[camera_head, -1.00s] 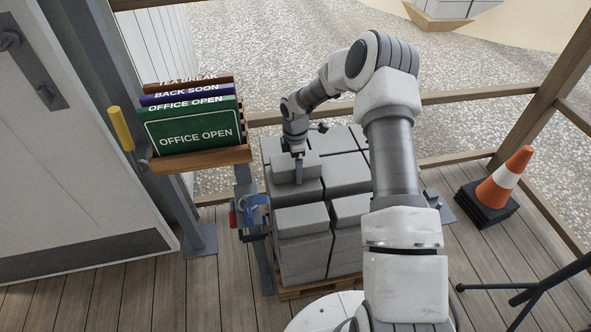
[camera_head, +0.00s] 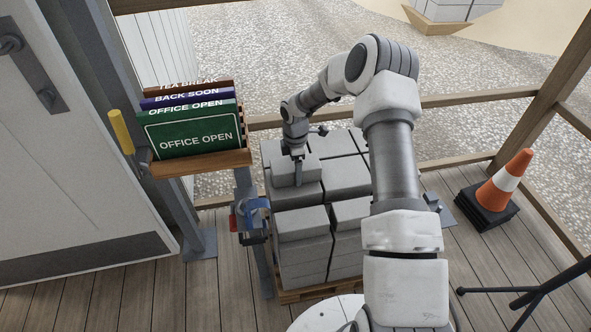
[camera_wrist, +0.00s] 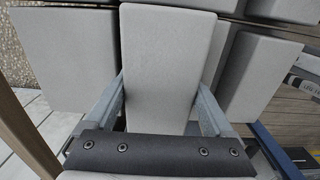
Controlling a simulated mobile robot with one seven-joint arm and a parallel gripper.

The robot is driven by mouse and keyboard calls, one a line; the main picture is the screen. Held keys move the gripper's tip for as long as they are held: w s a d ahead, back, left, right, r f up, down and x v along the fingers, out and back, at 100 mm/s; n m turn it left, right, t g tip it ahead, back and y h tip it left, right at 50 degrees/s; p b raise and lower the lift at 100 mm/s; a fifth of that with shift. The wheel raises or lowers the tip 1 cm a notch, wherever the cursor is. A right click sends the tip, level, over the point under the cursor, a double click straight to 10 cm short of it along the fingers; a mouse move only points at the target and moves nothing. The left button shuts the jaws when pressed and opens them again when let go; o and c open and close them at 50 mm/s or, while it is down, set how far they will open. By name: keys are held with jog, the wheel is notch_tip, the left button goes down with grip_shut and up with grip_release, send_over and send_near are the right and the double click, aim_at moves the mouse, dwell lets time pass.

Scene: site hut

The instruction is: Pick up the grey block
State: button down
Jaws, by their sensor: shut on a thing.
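The grey block (camera_head: 284,171) is at the back left of a stack of similar grey blocks in the head view. My gripper (camera_head: 298,181) reaches down over it, with its fingers at the block's sides. In the wrist view the block (camera_wrist: 166,62) fills the middle, and my gripper (camera_wrist: 160,108) is shut on it with one finger against each side. The block shows just above or on the blocks below; I cannot tell whether there is a gap.
The block stack (camera_head: 304,262) stands on a wooden pallet (camera_head: 318,290). A sign rack (camera_head: 200,163) and a post with a blue and red clamp (camera_head: 250,217) stand to its left. A traffic cone (camera_head: 505,182) is at the right, and a wooden railing (camera_head: 450,95) runs behind.

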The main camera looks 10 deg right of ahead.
jog(key=shift+w+r, duration=0.1)
jog(key=shift+r, duration=0.05)
jog(key=shift+r+p, duration=0.45)
jog(key=shift+r, duration=0.4)
notch_tip(320, 180, up, 3)
jog(key=shift+f+p, duration=0.15)
jog(key=shift+p, duration=0.4)
jog(key=s+d+r+p, duration=0.3)
jog(key=d+r, duration=0.4)
jog(key=d, duration=0.4)
jog(key=s+a+r+m, duration=0.3)
jog(key=a+r+m, duration=0.75)
jog(key=m, duration=0.75)
jog(key=s+r+p, duration=0.8)
jog(key=r+p, duration=0.5)
jog(key=p, duration=0.4)
jog(key=shift+s+a+r+p, duration=0.15)
jog(key=shift+s+a+p, duration=0.1)
jog(key=shift+p, duration=0.15)
jog(key=shift+d, duration=0.1)
